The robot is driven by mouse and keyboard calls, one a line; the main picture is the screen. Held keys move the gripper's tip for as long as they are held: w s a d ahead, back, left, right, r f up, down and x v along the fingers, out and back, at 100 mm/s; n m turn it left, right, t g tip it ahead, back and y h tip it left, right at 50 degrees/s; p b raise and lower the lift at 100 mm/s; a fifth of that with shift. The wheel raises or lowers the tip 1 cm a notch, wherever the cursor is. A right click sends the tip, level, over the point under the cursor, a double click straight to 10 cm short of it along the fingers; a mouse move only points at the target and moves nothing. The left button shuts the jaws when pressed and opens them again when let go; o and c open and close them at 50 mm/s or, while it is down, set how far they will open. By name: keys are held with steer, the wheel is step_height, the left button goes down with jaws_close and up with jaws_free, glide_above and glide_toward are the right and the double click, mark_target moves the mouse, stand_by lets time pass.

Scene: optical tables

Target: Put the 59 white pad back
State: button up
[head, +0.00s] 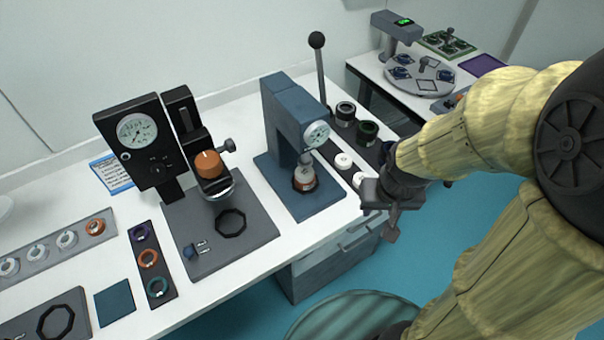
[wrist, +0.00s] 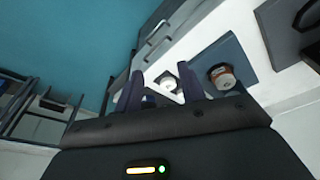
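Two white pads sit on a dark strip beside the blue press, a farther one (head: 343,161) and a nearer one (head: 360,180). No number is legible on either. My gripper (head: 379,212) is at the table's right front edge, next to the nearer pad. In the wrist view, my gripper's two dark fingers (wrist: 160,88) are spread apart with nothing clamped between them. One white pad (wrist: 168,83) shows in the gap, beyond the fingertips. My gripper hides part of the strip in the head view.
A dial-gauge stand (head: 150,145) is farther left. Drawers (head: 330,262) are under the table.

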steer(key=o, duration=0.4)
steer(key=shift+w+a, duration=0.15)
steer(key=shift+a, duration=0.05)
steer(key=shift+c, duration=0.2)
steer(key=o, duration=0.3)
steer(key=w+a+t+y+p, duration=0.1)
steer(key=w+a+t, duration=0.1)
steer(key=w+a, duration=0.3)
steer(key=w+a+m+t+p, duration=0.1)
steer(key=w+a, duration=0.3)
steer(key=a, duration=0.7)
steer(key=shift+w+a+f+m+t+y, duration=0.15)
steer(key=shift+w+m+t+y, duration=0.2)
steer(key=shift+t, duration=0.55)
steer(key=s+a+f+m+t+h+p, duration=0.1)
steer(key=s+a+m+t+h+p, duration=0.1)
steer(key=s+a+h, duration=0.3)
steer(key=shift+a+f+m+t+h+p, duration=0.4)
steer(key=shift+a+t+h, duration=0.1)
steer(key=shift+a, duration=0.1)
steer(key=p, duration=0.2)
glide_toward(304, 174)
steer(key=w+f, duration=0.2)
steer(key=w, duration=0.1)
steer(key=shift+d, duration=0.15)
